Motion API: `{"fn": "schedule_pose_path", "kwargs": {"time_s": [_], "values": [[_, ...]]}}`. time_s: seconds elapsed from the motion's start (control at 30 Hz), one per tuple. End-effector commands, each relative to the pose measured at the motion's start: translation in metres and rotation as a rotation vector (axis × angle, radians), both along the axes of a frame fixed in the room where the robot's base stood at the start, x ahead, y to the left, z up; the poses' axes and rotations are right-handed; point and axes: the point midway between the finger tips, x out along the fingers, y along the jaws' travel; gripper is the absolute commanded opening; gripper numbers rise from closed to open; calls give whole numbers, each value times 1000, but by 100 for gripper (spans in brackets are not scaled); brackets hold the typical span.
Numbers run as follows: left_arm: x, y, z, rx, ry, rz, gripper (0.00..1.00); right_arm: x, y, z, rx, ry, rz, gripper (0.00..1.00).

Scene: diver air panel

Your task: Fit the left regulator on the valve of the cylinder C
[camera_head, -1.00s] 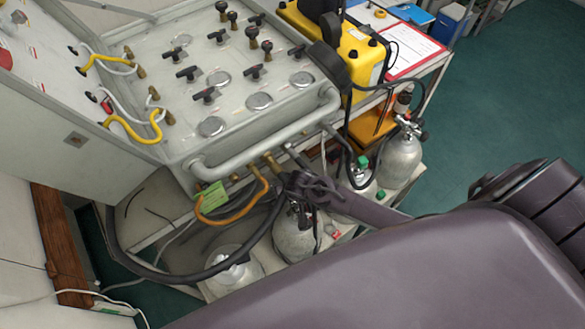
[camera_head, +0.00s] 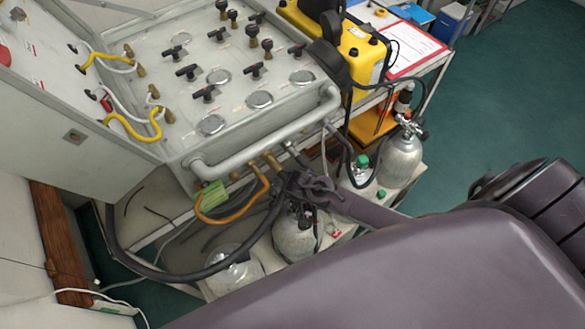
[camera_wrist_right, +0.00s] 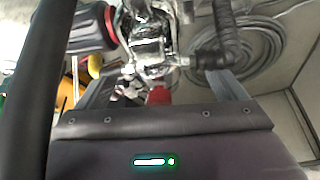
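My right arm enters the head view from the lower right. Its gripper (camera_head: 312,190) is over the lower shelf, beside dark hoses and above the neck of a grey cylinder (camera_head: 296,238). In the right wrist view the fingers (camera_wrist_right: 165,88) stand apart, with a chrome regulator or valve body (camera_wrist_right: 150,42) between and beyond them. A dark knob with a red ring (camera_wrist_right: 92,28) and a black hose fitting (camera_wrist_right: 212,55) flank it. Contact with the fingers is unclear. I cannot read which cylinder is C. My left gripper is not in view.
Other cylinders stand on the shelf: one at the front left (camera_head: 232,272), one with a green cap (camera_head: 362,162), and one at the right (camera_head: 402,158) with fittings on top. The panel (camera_head: 150,60) and its pipe rail (camera_head: 265,130) overhang them. Hoses crowd the space.

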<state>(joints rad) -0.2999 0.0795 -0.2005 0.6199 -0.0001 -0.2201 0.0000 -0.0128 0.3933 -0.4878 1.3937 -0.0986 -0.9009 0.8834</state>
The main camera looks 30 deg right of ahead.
Motion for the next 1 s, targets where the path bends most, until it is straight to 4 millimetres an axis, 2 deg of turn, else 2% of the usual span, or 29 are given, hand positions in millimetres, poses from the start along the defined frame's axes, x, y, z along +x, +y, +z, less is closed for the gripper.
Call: {"fn": "schedule_pose_path", "kwargs": {"time_s": [0.27, 0.7, 1.0], "values": [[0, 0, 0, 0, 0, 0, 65, -3, 0, 3, -1, 3, 1, 91], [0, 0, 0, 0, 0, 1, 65, -25, 6, 60, 1, 1, 1, 91], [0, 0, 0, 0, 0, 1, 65, -30, 6, 72, -1, 1, 1, 91]]}}
